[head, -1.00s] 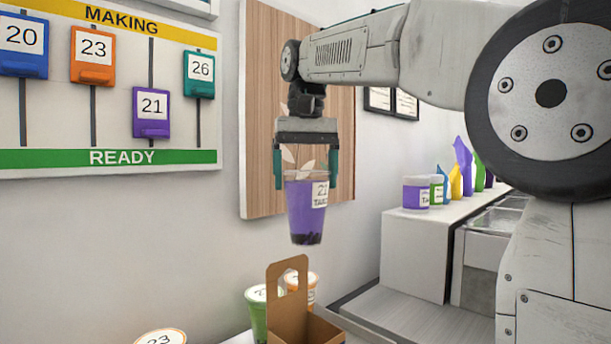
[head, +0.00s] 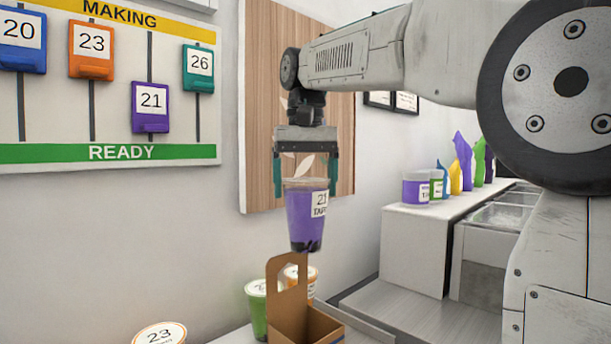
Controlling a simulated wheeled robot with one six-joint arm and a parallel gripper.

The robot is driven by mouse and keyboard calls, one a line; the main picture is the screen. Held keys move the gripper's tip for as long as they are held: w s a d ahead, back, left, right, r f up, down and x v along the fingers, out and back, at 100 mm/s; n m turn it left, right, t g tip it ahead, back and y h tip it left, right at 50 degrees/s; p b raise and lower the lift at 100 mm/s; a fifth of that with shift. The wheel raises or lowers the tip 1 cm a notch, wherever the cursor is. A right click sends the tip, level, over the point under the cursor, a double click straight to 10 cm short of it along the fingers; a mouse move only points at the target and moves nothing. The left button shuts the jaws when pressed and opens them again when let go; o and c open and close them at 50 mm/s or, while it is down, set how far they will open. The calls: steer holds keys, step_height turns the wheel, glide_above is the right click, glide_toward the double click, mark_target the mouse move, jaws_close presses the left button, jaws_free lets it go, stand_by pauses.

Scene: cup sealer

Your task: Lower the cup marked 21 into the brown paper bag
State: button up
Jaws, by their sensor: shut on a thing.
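A purple cup (head: 302,217) with a clear upper part, dark bits at its base and a white label hangs upright from my gripper (head: 306,188). The label seems to read 21, partly unclear. My gripper points down, its two teal fingers shut on the cup near the rim. A brown carrier (head: 288,304) with a tall handle panel and an open box part stands below. It looks like a cardboard carrier rather than a plain bag. The cup's base is near the top of its handle in the picture; the depth between them is unclear.
A lid marked 23 (head: 160,334) shows at the bottom edge. On the wall board, a purple tag 21 (head: 150,107) hangs lowest, near READY. A white counter (head: 425,225) holds tubs and bags at right.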

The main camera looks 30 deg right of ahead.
steer(key=shift+f, duration=12.95)
